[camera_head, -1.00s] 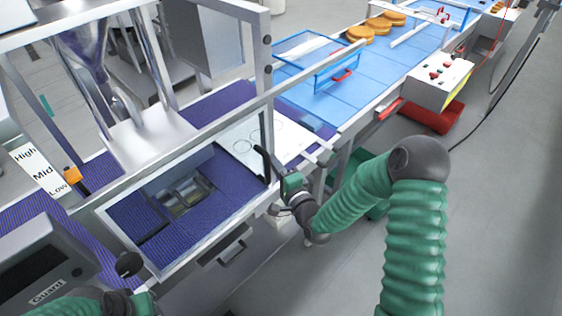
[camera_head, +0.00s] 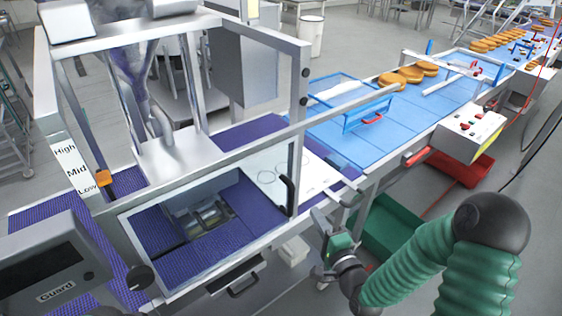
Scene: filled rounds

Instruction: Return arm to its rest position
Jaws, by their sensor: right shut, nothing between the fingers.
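My right arm, with green ribbed sleeves, comes in from the lower right. Its gripper (camera_head: 324,222) is shut and empty, apart from the guard door. It is in front of the machine's frame, to the right of the clear guard door (camera_head: 215,223) with its black handle (camera_head: 288,195). The floor shows below the gripper. My left gripper is not in view.
A blue conveyor (camera_head: 390,118) with round golden items (camera_head: 402,77) runs to the upper right. A control box (camera_head: 470,135) and red bin (camera_head: 462,171) stand beside it. A green bin (camera_head: 388,228) is behind my right arm. Grey floor is free at right.

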